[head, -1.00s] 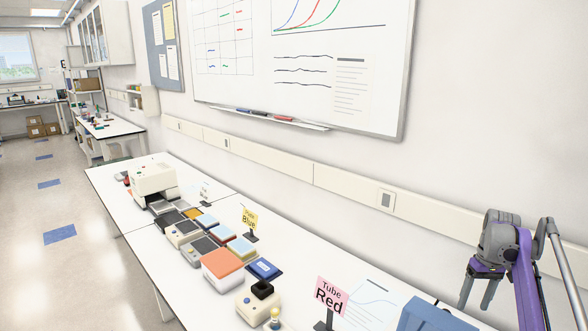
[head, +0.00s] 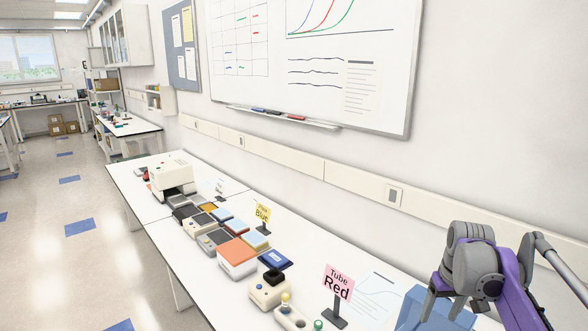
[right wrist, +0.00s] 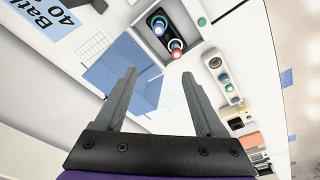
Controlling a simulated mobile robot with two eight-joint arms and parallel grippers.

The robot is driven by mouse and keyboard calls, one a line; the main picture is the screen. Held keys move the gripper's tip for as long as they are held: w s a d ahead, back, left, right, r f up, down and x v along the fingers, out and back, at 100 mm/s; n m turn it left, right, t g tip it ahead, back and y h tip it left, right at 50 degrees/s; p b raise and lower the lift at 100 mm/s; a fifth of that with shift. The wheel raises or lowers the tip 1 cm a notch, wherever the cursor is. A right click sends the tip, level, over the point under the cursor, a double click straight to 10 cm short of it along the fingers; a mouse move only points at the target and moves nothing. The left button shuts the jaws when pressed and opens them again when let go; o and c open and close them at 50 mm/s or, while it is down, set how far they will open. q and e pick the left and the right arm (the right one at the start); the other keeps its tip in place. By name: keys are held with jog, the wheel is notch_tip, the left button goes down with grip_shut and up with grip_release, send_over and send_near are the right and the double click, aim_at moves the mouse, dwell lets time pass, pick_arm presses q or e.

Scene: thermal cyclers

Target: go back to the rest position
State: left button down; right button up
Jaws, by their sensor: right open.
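My right gripper (head: 445,303) shows at the lower right of the head view, with its grey fingers pointing down in front of a blue box. The right wrist view shows the same gripper (right wrist: 160,73), its two fingers wide apart with nothing between them. It is above the bench and holds nothing. My left gripper is in neither view.
The white bench (head: 190,262) carries several devices and coloured blocks, a "Tube Red" sign (head: 338,284) and the blue box (head: 412,308). In the wrist view, a dark holder with capped tubes (right wrist: 177,47) and a "Bath 40" sign (right wrist: 50,22) show. The floor left of the bench is clear.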

jog(key=s+a+f+t, duration=0.2)
jog(key=s+a+f, duration=0.4)
jog(key=s+a, duration=0.2)
jog(key=s+a+f+t, duration=0.2)
jog(key=s+a+f, duration=0.4)
jog(key=s+a, duration=0.3)
jog(key=s, duration=0.4)
jog(key=shift+s+a+n, duration=0.2)
jog(key=shift+s+n, duration=0.05)
jog(key=shift+n, duration=0.05)
